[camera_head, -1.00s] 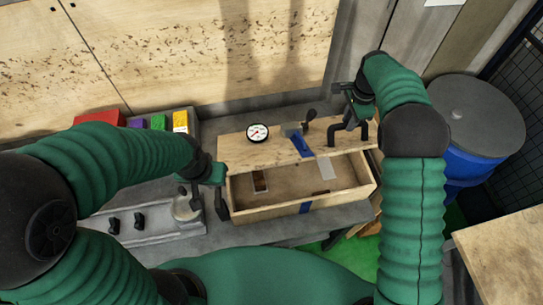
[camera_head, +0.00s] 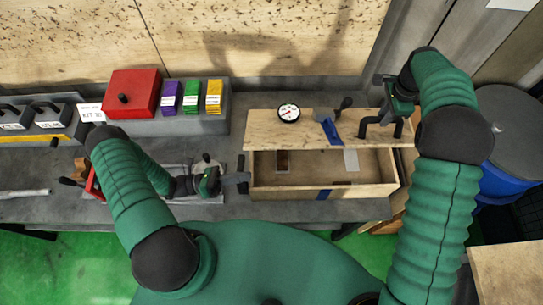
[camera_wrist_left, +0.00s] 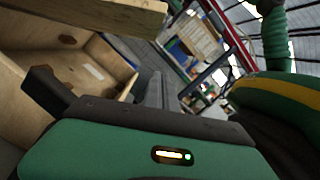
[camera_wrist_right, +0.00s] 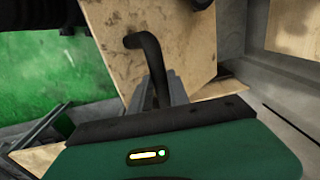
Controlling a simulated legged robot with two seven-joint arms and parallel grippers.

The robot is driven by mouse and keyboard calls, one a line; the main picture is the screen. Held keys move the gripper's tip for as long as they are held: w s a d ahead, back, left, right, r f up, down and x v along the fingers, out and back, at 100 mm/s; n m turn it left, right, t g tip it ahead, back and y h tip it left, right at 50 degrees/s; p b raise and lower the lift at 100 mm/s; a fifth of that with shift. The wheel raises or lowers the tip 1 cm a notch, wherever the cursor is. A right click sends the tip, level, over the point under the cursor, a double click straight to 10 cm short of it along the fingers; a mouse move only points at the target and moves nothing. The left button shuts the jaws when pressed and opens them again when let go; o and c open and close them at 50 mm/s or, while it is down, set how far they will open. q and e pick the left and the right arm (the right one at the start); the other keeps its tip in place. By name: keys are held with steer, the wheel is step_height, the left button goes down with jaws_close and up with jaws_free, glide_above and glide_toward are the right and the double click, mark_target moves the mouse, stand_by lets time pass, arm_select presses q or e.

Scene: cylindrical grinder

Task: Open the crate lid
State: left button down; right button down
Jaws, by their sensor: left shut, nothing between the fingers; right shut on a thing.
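The wooden crate (camera_head: 360,192) stands on the grey bench with its interior showing, below its wooden lid (camera_head: 262,122). The lid lies raised toward the back of the crate and carries a bent black handle (camera_head: 369,123). My right gripper (camera_head: 388,116) is shut on the handle at the lid's right end; the right wrist view shows the handle (camera_wrist_right: 150,60) between the fingers. My left gripper (camera_head: 240,182) is shut and empty beside the crate's left end. The crate (camera_wrist_left: 85,72) and the lid's edge (camera_wrist_left: 110,14) show in the left wrist view. Contact at the left gripper cannot be told.
A red box (camera_head: 130,93) and several coloured packets stand at the back left. A blue barrel (camera_head: 510,180) with a grey top is at the right. Bare bench lies in front of the crate.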

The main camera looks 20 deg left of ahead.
steer(key=shift+w+a+f, duration=0.1)
steer(key=shift+a, duration=0.2)
steer(key=shift+d, duration=0.1)
arm_select(q)
steer(key=w+d+r+n+t, duration=0.1)
steer(key=w+d+r, duration=0.4)
steer(key=w+d, duration=0.2)
steer(key=shift+d, duration=0.25)
